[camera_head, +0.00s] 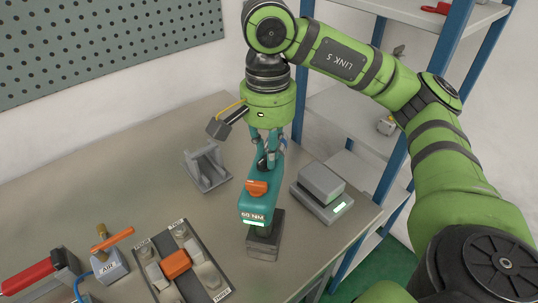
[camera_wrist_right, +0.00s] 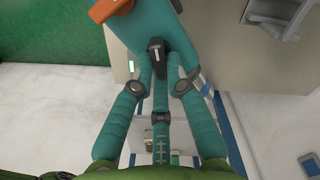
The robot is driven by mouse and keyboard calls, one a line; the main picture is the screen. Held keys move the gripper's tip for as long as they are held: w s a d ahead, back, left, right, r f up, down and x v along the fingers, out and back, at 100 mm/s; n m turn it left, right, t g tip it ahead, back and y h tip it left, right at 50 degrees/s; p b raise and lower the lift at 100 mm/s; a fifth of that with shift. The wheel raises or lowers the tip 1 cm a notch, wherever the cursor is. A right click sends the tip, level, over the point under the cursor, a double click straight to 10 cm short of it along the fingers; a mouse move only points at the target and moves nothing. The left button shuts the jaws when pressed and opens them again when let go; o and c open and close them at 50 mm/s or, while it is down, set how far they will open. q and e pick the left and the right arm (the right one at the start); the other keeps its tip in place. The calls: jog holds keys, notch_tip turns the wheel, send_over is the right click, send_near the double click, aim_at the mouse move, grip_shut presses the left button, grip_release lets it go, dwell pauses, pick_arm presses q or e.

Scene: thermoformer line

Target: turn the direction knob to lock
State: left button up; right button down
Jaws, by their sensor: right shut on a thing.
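A teal tool (camera_head: 262,205) with a "60 NM" display stands on a dark block (camera_head: 265,243) near the table's front edge. It has an orange part (camera_head: 257,188) on top. Nearer my wrist is a small black knob (camera_head: 263,163) with a pale mark, which looks like the direction knob. My right gripper (camera_head: 268,150) points down, its teal fingers shut on this knob. In the right wrist view, the knob (camera_wrist_right: 157,49) sits between the fingertips (camera_wrist_right: 160,75), and the tool body (camera_wrist_right: 185,25) lies beyond. Its position labels cannot be read. My left gripper is not in view.
A grey box on a scale (camera_head: 322,190) stands right of the tool. A grey bracket (camera_head: 206,167) is behind it to the left. A panel with blocks (camera_head: 178,262), an orange-handled valve (camera_head: 109,262) and a red cylinder (camera_head: 30,274) lie at front left. Blue-post shelves (camera_head: 355,118) stand at right.

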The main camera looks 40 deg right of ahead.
jog(key=shift+w+n, duration=0.15)
jog(key=shift+n, duration=1.05)
jog(key=shift+a+n, duration=0.1)
jog(key=shift+n, duration=0.8)
jog(key=c, duration=1.2)
grip_release()
jog(key=shift+w, duration=0.1)
jog(key=shift+o, duration=0.2)
notch_tip(320, 180, up, 12)
jog(key=shift+w, duration=0.2)
